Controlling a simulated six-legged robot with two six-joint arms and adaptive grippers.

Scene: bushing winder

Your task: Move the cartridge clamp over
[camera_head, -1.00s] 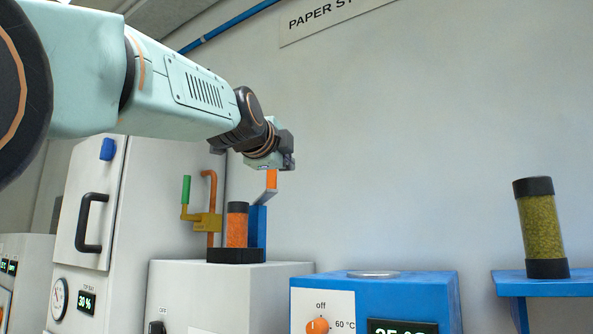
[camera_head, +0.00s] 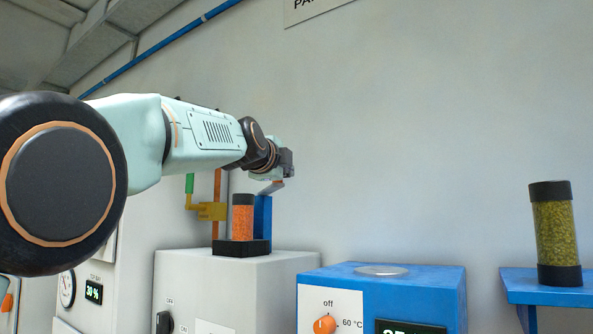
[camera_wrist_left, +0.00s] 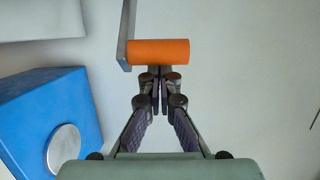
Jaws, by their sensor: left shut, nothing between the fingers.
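The post stands right behind a clear cartridge with orange filling (camera_head: 242,217) on a black base (camera_head: 240,247). The lever lies nearly flat at the post's top. My left gripper (camera_head: 287,166) is shut and empty just above the handle. In the left wrist view, the closed fingertips (camera_wrist_left: 160,74) are at the underside of the orange handle in the picture; contact cannot be told. The grey lever bar (camera_wrist_left: 126,35) runs beside it. My right gripper is not in view.
The cartridge base sits on a grey machine (camera_head: 225,290). A blue heater (camera_head: 390,288) with an orange knob stands to its right. A blue shelf (camera_head: 550,290) holds a green-filled cylinder (camera_head: 555,232). Yellow and orange pipework (camera_head: 207,211) stands left of the cartridge.

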